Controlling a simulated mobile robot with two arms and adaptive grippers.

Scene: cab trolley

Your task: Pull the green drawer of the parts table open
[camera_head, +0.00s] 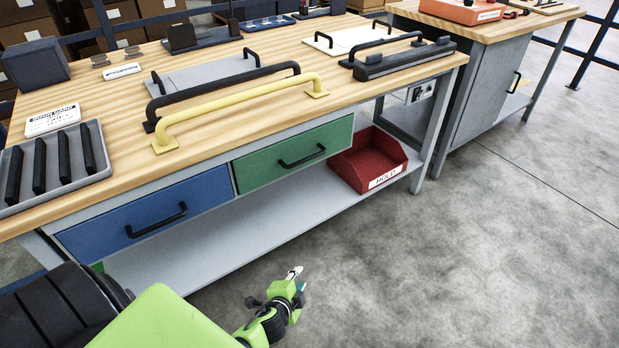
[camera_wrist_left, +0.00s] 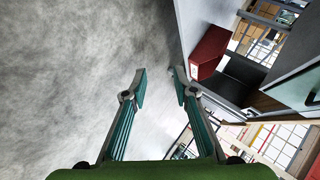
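The green drawer (camera_head: 260,170) sits under the worktop of the parts table (camera_head: 225,118), right of the blue drawer. It is shut, its front flush with the frame. Its black bar handle (camera_head: 302,157) is free. My left gripper (camera_head: 297,281) is in front of and below the drawer, over the floor, apart from the handle. In the left wrist view its two fingers (camera_wrist_left: 160,84) stand apart with nothing between them. My right gripper is out of view.
A blue drawer (camera_head: 100,225) with a black handle is shut on the left. A red HOLD bin (camera_head: 362,165) stands on the lower shelf (camera_head: 205,245) to the right. Long handles, including a yellow one (camera_head: 235,100), lie on the worktop. The front floor is clear.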

